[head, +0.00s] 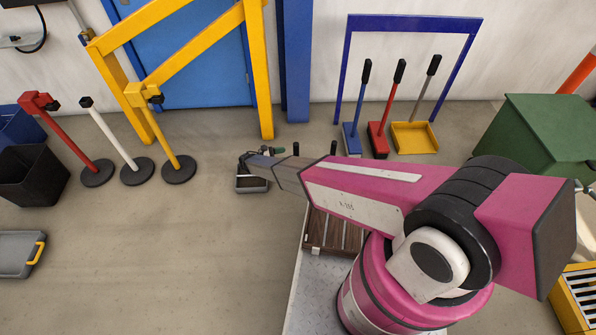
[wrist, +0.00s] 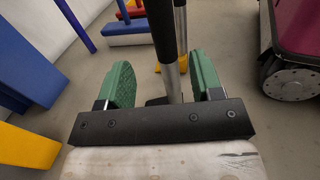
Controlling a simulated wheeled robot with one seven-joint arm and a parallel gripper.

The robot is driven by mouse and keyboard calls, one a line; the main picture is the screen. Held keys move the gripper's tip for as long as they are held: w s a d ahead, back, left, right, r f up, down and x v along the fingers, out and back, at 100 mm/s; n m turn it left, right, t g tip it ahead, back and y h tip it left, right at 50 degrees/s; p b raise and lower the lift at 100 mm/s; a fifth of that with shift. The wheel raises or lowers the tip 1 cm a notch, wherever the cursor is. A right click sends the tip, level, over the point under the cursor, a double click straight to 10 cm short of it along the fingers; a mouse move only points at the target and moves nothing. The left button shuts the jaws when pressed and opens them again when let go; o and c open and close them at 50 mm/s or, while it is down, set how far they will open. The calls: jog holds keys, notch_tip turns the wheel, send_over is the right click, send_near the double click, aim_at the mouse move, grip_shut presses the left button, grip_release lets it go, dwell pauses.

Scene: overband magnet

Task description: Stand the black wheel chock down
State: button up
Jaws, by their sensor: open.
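My gripper (head: 271,150) is low over the floor, left of my base in the head view, and small there. In the wrist view its two green jaws (wrist: 158,68) are spread apart. A black-gripped, silver-shafted post (wrist: 166,45) shows in the gap between them; I cannot tell how far beyond the jaws it stands. A small dark block with a grey face (head: 252,183) shows just below my gripper in the head view; I cannot tell whether it is the chock or part of my wrist. I cannot make out the black wheel chock for certain in either view.
A blue frame (head: 347,62) with a blue brush, a red brush (head: 378,138) and a yellow dustpan (head: 414,138) stands at the wall. Posts on round bases, one yellow (head: 165,125), stand at left. A green bin (head: 540,130) is at right. Floor at left centre is clear.

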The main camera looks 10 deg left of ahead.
jog(key=x, duration=0.8)
jog(key=shift+d, duration=0.4)
jog(key=shift+s+r, duration=0.1)
jog(key=shift+s, duration=0.05)
grip_shut()
